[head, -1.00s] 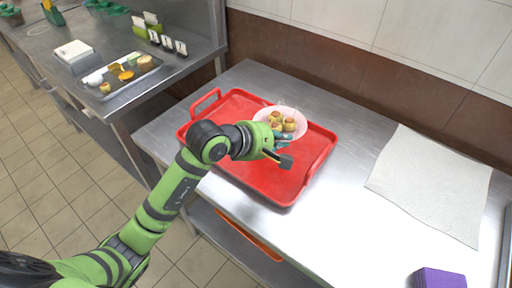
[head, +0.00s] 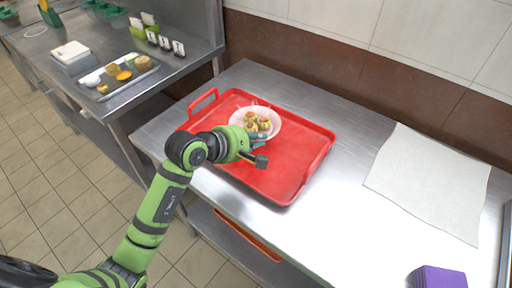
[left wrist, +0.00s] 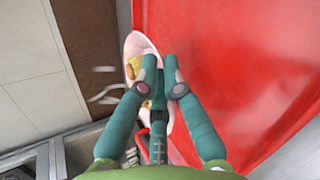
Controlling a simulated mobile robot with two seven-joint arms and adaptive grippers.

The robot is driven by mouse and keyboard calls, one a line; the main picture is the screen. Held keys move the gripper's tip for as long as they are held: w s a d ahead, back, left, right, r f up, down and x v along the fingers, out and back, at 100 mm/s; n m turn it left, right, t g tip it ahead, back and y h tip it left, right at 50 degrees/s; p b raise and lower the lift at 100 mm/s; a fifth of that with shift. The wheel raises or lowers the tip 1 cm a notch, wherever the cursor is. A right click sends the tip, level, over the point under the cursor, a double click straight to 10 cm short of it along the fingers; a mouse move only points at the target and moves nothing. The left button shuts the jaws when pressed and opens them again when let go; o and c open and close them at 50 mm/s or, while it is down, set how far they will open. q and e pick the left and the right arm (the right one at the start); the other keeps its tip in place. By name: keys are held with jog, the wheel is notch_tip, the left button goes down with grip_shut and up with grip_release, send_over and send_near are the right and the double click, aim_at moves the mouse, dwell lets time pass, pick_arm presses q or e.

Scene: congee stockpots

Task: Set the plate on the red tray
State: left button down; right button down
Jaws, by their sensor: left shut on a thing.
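The plate (head: 272,116) is pale pink and carries several small yellow-brown food pieces (head: 257,121). In the head view it is over the back left part of the red tray (head: 290,178), which lies on the steel table. My left gripper (head: 262,143) is at the plate's near edge and shut on it. In the left wrist view the fingers (left wrist: 162,84) close on the plate (left wrist: 133,44), beside the red tray surface (left wrist: 240,60). I cannot tell whether the plate touches the tray. My right gripper is not in view.
A white cloth (head: 430,180) lies on the table's right, with a purple block (head: 438,277) at the front. A second steel table at the left holds a food tray (head: 118,76). A tiled wall runs behind. Bare table lies between tray and cloth.

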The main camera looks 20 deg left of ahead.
aim_at(256, 151)
pick_arm(q)
jog(key=shift+a+f, duration=0.1)
jog(key=shift+f, duration=1.95)
jog(key=c, duration=1.4)
grip_release()
jog(key=shift+f, duration=0.15)
jog(key=v, duration=1.2)
jog(key=shift+b, duration=0.4)
